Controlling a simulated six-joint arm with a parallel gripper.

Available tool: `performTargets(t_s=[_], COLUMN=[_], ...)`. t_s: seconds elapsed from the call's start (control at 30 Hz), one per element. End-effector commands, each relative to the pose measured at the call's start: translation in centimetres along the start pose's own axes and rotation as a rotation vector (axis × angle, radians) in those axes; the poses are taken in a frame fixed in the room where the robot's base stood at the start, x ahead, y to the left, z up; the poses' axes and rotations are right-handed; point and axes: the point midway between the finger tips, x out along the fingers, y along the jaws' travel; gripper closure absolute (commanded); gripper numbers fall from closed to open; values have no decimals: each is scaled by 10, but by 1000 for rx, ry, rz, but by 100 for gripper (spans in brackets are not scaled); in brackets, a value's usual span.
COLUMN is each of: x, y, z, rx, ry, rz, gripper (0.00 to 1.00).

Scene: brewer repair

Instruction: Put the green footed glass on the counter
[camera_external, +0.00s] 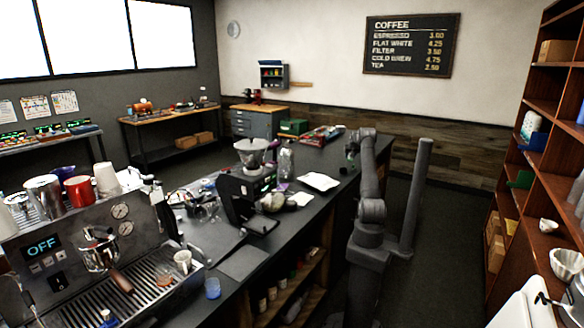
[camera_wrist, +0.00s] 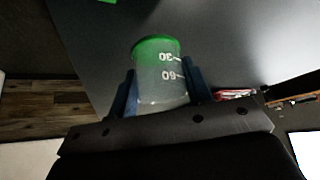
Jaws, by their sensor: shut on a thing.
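My gripper (camera_wrist: 160,88) is shut on a clear glass with a green end and white marks reading 30 and 60, the green glass (camera_wrist: 158,62). One blue finger lies on each side of it. Whether it has a foot cannot be told. The dark counter (camera_wrist: 235,45) fills much of the wrist view behind the glass; the gap between them is unclear. In the external view the counter (camera_external: 222,232) runs from the espresso machine to the far end. My gripper (camera_external: 351,156) is small there, at the counter's far right end, and the glass is hard to make out.
A black grinder (camera_external: 240,195), a white tray (camera_external: 318,181) and clutter stand along the counter. Red items (camera_external: 318,136) and a green box (camera_external: 294,127) are at the far end. In the wrist view red and white packs (camera_wrist: 235,94) lie right of the gripper. Bare counter shows beyond the glass.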

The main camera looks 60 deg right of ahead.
Motion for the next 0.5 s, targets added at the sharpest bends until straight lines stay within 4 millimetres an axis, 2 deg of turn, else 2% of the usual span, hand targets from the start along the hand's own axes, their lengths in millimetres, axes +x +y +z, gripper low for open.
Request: performTargets(t_s=[0.17,0.4,0.5], x=[10,36,41], y=[-8,-8,-8], z=[0,17,20], rx=[0,0,0], ry=[0,-2,1], rz=[1,0,0], gripper=[78,78,78])
